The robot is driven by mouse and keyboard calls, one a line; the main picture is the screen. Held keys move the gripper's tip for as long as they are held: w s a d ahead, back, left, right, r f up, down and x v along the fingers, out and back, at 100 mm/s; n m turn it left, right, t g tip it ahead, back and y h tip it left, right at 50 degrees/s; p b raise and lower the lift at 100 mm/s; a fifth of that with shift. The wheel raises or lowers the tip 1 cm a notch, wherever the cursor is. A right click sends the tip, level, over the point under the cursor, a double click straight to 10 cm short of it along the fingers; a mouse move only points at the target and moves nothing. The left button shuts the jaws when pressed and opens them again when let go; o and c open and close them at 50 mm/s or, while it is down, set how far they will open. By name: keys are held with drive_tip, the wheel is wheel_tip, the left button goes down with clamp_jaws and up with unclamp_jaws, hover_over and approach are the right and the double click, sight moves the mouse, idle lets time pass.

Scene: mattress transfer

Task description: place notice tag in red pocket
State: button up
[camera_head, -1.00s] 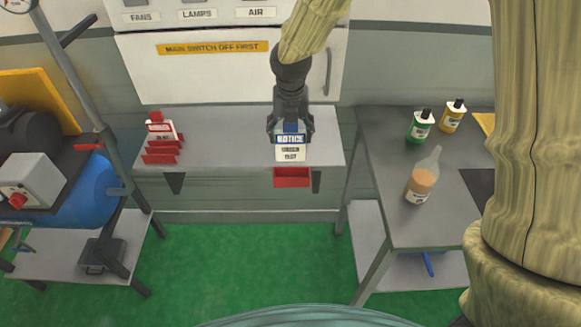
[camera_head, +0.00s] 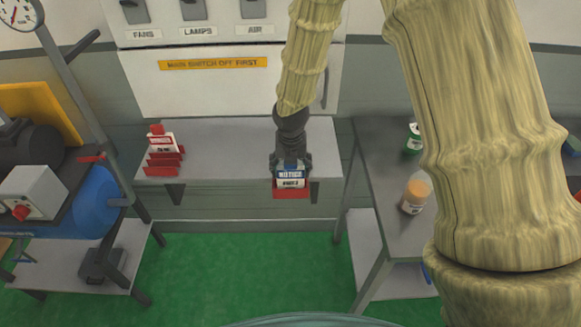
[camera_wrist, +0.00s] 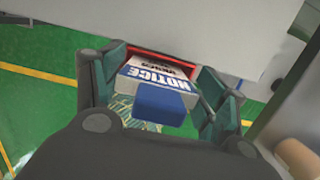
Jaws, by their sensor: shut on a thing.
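The notice tag (camera_head: 291,176) is a white card with a blue NOTICE band. It is upright in my gripper (camera_head: 291,166), which is shut on it. The red pocket (camera_head: 291,193) hangs at the front edge of the grey shelf. The tag's lower part overlaps the pocket in the head view; its bottom edge is hidden there. In the wrist view the tag (camera_wrist: 158,80) shows between my gripper's fingers (camera_wrist: 160,95), with the red pocket rim (camera_wrist: 150,55) around its far end. The tag's lower end appears to be inside the pocket, though its depth is hidden.
A red rack with tags (camera_head: 163,152) stands on the left of the grey shelf (camera_head: 225,155). A switch cabinet (camera_head: 200,90) is behind. A bench (camera_head: 370,190) with bottles is on the right. Green floor lies below.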

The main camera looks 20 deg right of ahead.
drive_tip(key=shift+f, duration=0.3)
drive_tip(key=shift+f, duration=0.1)
drive_tip(key=o, duration=1)
drive_tip(key=shift+s+a+r+b, duration=0.1)
drive_tip(key=shift+s+r+b, duration=0.25)
drive_tip(key=shift+r, duration=1.65)
drive_tip(key=shift+s+a+r+b, duration=0.1)
drive_tip(key=shift+s+r+b, duration=0.3)
drive_tip(key=shift+r, duration=1.65)
drive_tip(key=shift+s+a+r+b, duration=0.15)
drive_tip(key=shift+r+b, duration=0.35)
drive_tip(key=shift+r, duration=1.5)
drive_tip(key=shift+d, duration=0.1)
